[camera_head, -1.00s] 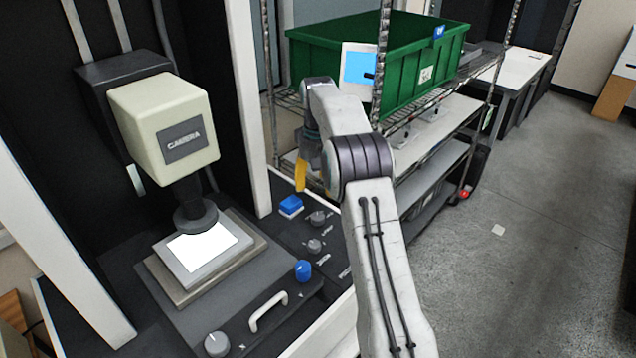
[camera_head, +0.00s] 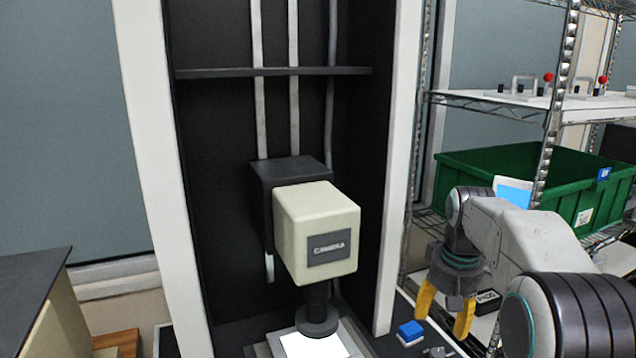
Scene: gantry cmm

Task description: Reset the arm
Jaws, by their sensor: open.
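My arm reaches in from the lower right of the head view, bent at a dark banded joint. My gripper (camera_head: 444,312) hangs down from its end with two yellow fingers spread apart. It is open and nothing shows between the fingers. It is above the right part of the machine's base, just right of a blue block (camera_head: 411,332). I cannot tell its height above the panel.
A cream camera head (camera_head: 316,232) hangs in a dark cabinet with white posts, above a lit plate (camera_head: 313,346). A wire rack with a green bin (camera_head: 540,165) stands right, behind my arm.

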